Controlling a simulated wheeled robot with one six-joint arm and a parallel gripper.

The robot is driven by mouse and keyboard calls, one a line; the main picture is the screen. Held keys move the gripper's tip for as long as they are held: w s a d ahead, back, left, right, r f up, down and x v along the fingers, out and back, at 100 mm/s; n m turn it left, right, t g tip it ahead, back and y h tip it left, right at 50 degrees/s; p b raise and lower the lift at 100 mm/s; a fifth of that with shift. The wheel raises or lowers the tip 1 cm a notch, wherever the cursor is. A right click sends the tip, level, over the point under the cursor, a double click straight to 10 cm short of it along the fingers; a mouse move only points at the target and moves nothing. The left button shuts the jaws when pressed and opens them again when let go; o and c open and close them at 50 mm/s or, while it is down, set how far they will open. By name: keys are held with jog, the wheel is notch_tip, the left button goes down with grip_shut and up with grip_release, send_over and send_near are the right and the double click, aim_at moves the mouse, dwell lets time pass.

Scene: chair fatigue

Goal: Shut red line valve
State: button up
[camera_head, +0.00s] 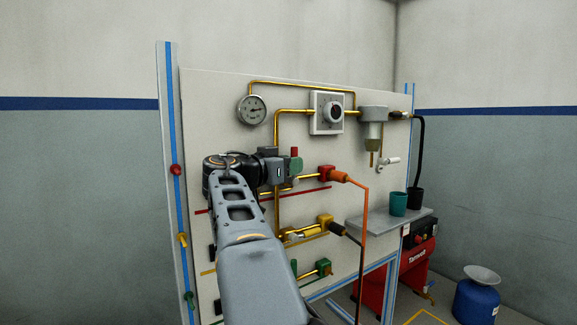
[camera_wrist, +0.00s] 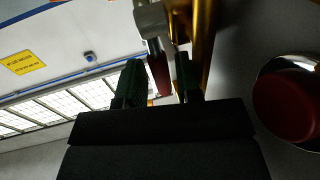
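The red line valve has a red handle (camera_wrist: 159,76) on a grey metal body (camera_wrist: 150,18) in the wrist view. In the head view, a small red tip (camera_head: 294,150) shows above the green finger pad; most of the valve is hidden by my gripper. My gripper (camera_head: 292,168) is at the panel's upper middle, over the red line. In the wrist view, my gripper (camera_wrist: 158,84) is open, with its green-padded fingers on either side of the handle. The handle lies nearer the right finger; a gap shows on the left.
A brass pipe (camera_wrist: 201,45) runs close by the right finger. A red round part with a metal rim (camera_wrist: 290,105) is at the right. The panel (camera_head: 215,110) also carries a gauge (camera_head: 252,110), a red connector (camera_head: 326,173) with an orange hose, and a yellow valve (camera_head: 304,233) lower down.

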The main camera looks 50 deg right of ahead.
jog(key=shift+o, duration=1.4)
jog(key=w+a+p, duration=0.1)
jog(key=w+a, duration=0.1)
jog(key=a, duration=1.1)
jog(key=shift+a+p, duration=0.35)
jog(key=shift+f, duration=0.1)
